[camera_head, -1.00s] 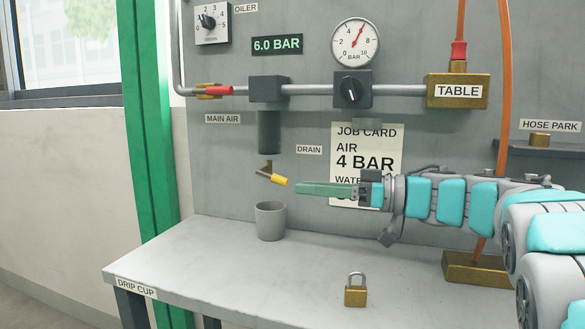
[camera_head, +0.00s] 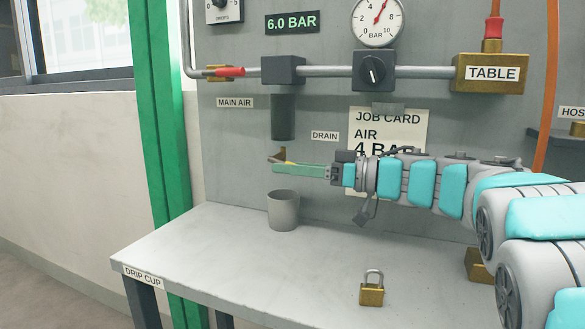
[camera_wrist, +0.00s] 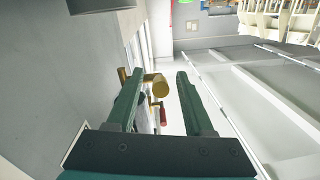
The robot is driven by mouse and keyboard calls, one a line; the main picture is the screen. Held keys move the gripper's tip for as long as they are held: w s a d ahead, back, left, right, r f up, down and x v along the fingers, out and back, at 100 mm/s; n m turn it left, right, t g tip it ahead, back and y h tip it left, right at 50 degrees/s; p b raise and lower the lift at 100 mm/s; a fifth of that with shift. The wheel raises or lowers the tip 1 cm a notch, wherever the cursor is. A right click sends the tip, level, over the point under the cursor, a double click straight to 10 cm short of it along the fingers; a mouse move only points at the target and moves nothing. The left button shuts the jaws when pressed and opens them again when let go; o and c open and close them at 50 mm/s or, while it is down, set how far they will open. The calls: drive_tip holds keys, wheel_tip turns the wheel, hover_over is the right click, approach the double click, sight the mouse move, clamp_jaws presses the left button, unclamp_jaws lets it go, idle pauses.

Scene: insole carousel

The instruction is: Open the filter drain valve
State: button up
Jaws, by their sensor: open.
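The filter drain valve (camera_head: 276,156) is a small brass fitting under the dark filter bowl (camera_head: 283,116), left of the DRAIN label. Its yellow lever (camera_head: 290,163) shows only as a sliver above my fingers; the rest is hidden behind them. My gripper (camera_head: 276,168) reaches in from the right, level, with its green fingertips at the valve. In the wrist view my gripper (camera_wrist: 158,82) is open, and a brass part (camera_wrist: 155,86) shows between the two fingers. I cannot tell whether a finger touches the lever.
A grey cup (camera_head: 283,212) stands on the bench (camera_head: 225,262) just below the valve and fingers. A brass padlock (camera_head: 372,290) stands further front. The red-handled main air valve (camera_head: 228,72) and pipe run above. The bench's left front is clear.

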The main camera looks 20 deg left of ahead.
clamp_jaws()
idle(0.4)
